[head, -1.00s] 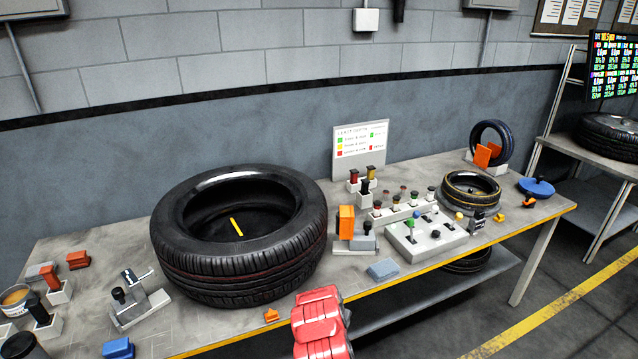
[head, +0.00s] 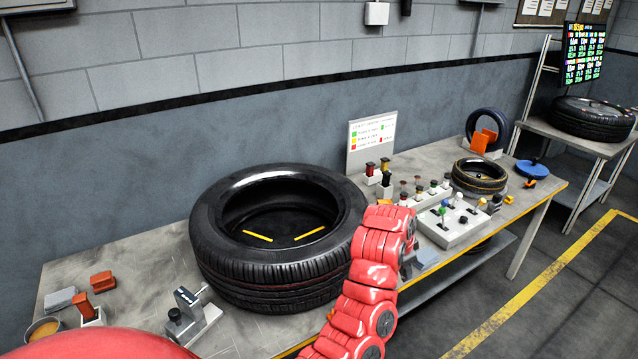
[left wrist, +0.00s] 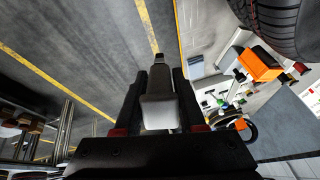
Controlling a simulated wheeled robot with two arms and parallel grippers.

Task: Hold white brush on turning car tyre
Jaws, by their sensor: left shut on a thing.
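The large black car tyre (head: 275,270) lies flat on the workbench in the head view, with yellow marks inside its ring. Its tread also shows at the top right of the left wrist view (left wrist: 275,22). My left gripper (left wrist: 159,76) is shut on the white brush (left wrist: 160,112), a pale block with a dark end, held between two black fingers. The brush appears apart from the tyre in the wrist view. In the head view my red arm crosses in front of the tyre's right side, and I cannot make out the brush there. My right gripper is not in view.
A grey lever stand (head: 190,315) is left of the tyre. Right of it are a control panel (head: 450,232), a small yellow-lined tyre (head: 480,175) and a blue dish (head: 532,168). An orange block (left wrist: 262,63) shows near the tyre in the wrist view.

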